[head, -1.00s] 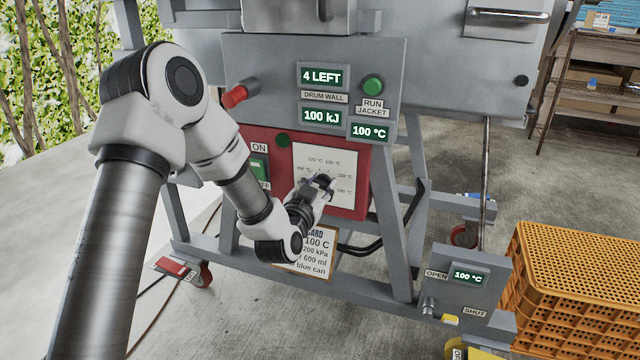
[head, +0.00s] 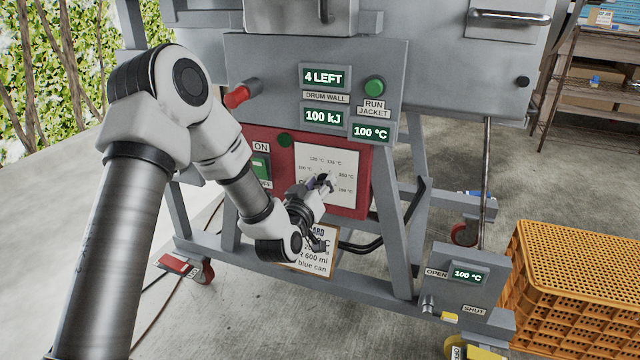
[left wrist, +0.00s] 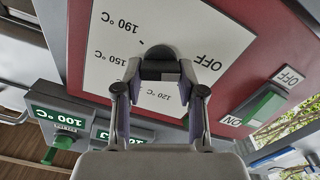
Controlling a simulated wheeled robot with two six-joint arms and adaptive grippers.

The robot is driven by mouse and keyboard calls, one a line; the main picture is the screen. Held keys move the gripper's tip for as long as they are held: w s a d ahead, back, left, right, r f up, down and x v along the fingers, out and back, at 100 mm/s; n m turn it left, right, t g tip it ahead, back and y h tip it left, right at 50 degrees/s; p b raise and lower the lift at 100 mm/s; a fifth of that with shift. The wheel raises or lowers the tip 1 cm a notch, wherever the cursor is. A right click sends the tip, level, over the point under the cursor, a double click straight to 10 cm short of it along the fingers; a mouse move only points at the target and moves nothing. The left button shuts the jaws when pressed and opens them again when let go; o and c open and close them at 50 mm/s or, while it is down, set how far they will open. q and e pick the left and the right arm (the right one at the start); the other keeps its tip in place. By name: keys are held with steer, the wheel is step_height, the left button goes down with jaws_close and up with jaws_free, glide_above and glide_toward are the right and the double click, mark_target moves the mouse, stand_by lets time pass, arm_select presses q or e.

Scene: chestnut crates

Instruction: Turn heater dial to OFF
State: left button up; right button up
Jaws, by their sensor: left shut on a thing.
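The heater dial is a small black knob (left wrist: 160,52) on a white scale plate (head: 338,165) set in a red panel (head: 280,190). The plate carries temperature marks and an OFF mark (left wrist: 207,62), which reads upside down in the left wrist view. My left gripper (head: 320,184) is at the dial, shut on it. In the left wrist view its two fingers (left wrist: 159,75) lie on either side of the knob. The fingers hide part of the dial and some marks, so I cannot tell exactly where it points. My right gripper is not in view.
A green ON/OFF switch (head: 260,167) sits left of the plate. An orange crate (head: 570,240) stands right.

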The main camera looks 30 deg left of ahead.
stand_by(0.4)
arm_select(q)
steer(key=o, duration=1.2)
steer(key=shift+c, duration=0.2)
steer(key=v, duration=0.7)
steer(key=shift+s, duration=0.25)
